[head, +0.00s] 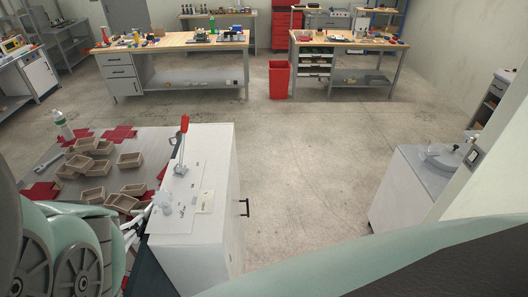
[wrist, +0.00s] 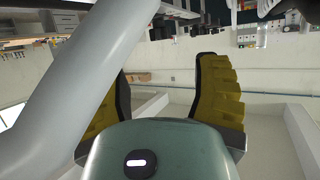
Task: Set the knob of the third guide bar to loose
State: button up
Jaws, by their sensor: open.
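In the wrist view my gripper (wrist: 162,88) is open, with olive-yellow ridged pads set apart and nothing seen between them. A pale grey curved link crosses in front of the left pad. In the head view a white cabinet (head: 205,230) has a light top panel (head: 187,192) with a red-handled lever (head: 184,124) standing upright. Light metal bars (head: 133,222) show at its left edge, partly hidden behind my arm. I cannot pick out the third guide bar or its knob in either view. The gripper's place relative to them cannot be told.
Beside the cabinet, a grey table (head: 38,150) holds several brown open boxes (head: 95,194), red flat pieces (head: 120,133) and a bottle (head: 63,124). Workbenches and a red bin (head: 279,79) stand at the back. The floor (head: 310,170) right of the cabinet is clear.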

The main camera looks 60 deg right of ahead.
jog(key=shift+b+x, duration=4.55)
jog(key=shift+b, duration=0.2)
jog(key=shift+o, duration=0.2)
jog(key=shift+a, duration=0.1)
